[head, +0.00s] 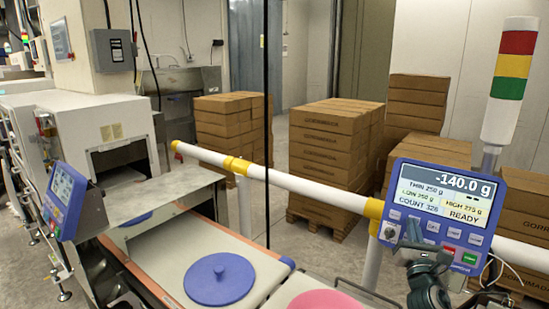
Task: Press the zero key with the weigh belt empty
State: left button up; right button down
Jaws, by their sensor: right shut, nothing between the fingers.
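The blue checkweigher panel (440,217) stands at the right. Its screen (442,193) reads -140.0 g, COUNT 326 and READY. A row of pale keys, a red key (448,249) and a green key (469,258) sit below the screen; the key labels are too small to read, so I cannot tell which is zero. My right gripper (414,240) is shut and empty, in front of the panel's lower left keys and hiding some of them. I cannot tell whether it touches a key. My left gripper is not in view.
A blue round lid-like item (220,281) lies on a cream belt (165,258); a pink one (325,300) lies on the belt section beside it. I cannot tell which section weighs. A white rail (300,186) runs behind. A signal tower (510,80) stands behind the panel.

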jog(key=shift+w+d, duration=0.1)
jog(key=shift+w, duration=0.05)
dwell(0.4)
jog(key=shift+s+a+r+p, duration=0.2)
jog(key=shift+s+a+p, duration=0.3)
jog(key=shift+s, duration=0.2)
jog(key=s+a+p, duration=0.1)
jog(key=s+a+r+p, duration=0.1)
jog(key=s, duration=0.1)
jog(key=s+a+p, duration=0.1)
jog(key=shift+s+a+r+p, duration=0.25)
jog(key=shift+s+r+p, duration=0.05)
jog(key=shift+p, duration=0.05)
dwell(0.5)
